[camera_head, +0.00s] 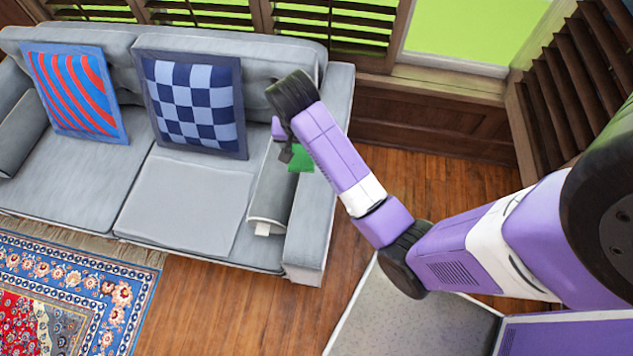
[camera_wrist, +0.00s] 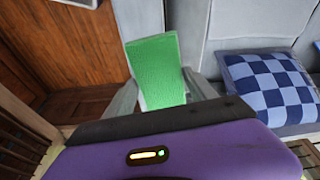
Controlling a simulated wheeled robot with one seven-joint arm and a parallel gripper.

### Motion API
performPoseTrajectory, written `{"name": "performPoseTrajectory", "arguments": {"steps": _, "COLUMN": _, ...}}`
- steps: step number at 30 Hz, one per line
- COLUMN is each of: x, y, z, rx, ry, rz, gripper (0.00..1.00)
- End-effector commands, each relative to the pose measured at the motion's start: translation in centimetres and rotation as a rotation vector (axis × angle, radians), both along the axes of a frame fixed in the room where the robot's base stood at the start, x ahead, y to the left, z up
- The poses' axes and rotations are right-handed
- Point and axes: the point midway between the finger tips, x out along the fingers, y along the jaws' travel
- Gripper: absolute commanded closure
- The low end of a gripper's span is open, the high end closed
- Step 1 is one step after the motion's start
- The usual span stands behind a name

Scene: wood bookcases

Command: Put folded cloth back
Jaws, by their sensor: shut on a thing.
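The folded cloth is a bright green rectangle. In the wrist view the cloth (camera_wrist: 156,72) stands out from the front of my gripper (camera_wrist: 165,95), between the two pale fingers. In the head view a green corner of the cloth (camera_head: 301,161) shows below my gripper (camera_head: 288,153), over the sofa's right end, by the bolster and armrest. My gripper is shut on the cloth; its fingertips are partly hidden by the arm in the head view. I cannot tell from these views how high above the sofa the cloth is.
The grey sofa (camera_head: 80,178) holds a red-and-blue striped pillow (camera_head: 75,92), a checkered pillow (camera_head: 192,103) and a grey bolster (camera_head: 272,195) beside the right armrest (camera_head: 318,205). The seat's middle is clear. A patterned rug (camera_head: 75,295) lies in front. Wood floor (camera_head: 430,195) is open to the right.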

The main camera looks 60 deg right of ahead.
Motion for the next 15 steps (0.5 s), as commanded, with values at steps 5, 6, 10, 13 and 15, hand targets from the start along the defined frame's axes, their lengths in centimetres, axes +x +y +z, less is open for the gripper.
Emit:
{"name": "performPoseTrajectory", "arguments": {"steps": 5, "x": -3.3, "y": -0.3, "z": 2.2, "rx": 0.082, "ry": 0.037, "rz": -0.12, "gripper": 0.73}}
{"name": "performPoseTrajectory", "arguments": {"steps": 6, "x": -3.7, "y": -0.3, "z": 2.4, "rx": 0.092, "ry": 0.042, "rz": -0.134, "gripper": 0.73}}
{"name": "performPoseTrajectory", "arguments": {"steps": 10, "x": -4.3, "y": -0.2, "z": 1.5, "rx": 0.104, "ry": 0.049, "rz": -0.152, "gripper": 0.73}}
{"name": "performPoseTrajectory", "arguments": {"steps": 13, "x": -4.3, "y": -0.2, "z": -0.2, "rx": 0.104, "ry": 0.049, "rz": -0.151, "gripper": 0.73}}
{"name": "performPoseTrajectory", "arguments": {"steps": 15, "x": -4.2, "y": -0.2, "z": -1.3, "rx": 0.104, "ry": 0.049, "rz": -0.15, "gripper": 0.73}}
